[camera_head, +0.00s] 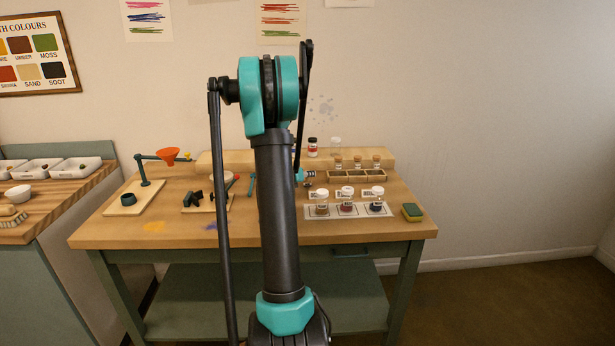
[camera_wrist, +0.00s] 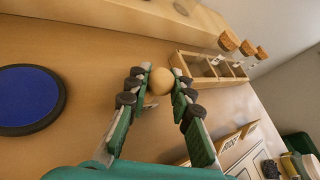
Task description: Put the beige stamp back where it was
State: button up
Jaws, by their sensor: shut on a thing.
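The beige stamp (camera_wrist: 161,80) shows in the wrist view as a round, pale knob between my fingertips; its lower part is hidden from this angle. My gripper (camera_wrist: 160,76) is shut on it, one finger on each side, over the wooden tabletop. I cannot tell whether the stamp touches the table.
In the wrist view, a round blue pad (camera_wrist: 28,96) lies at left and a wooden rack (camera_wrist: 206,77) with corked jars stands at right. In the head view, labelled jars stand on a pale mat (camera_head: 382,210) near a sponge (camera_head: 412,212).

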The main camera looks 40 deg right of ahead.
jog(key=shift+f, duration=0.15)
jog(key=o, duration=0.9)
jog(key=shift+s+a+r, duration=0.1)
jog(key=shift+a+r, duration=0.1)
jog(key=shift+a, duration=0.15)
jog(key=v, duration=1.1)
jog(key=shift+s, duration=0.1)
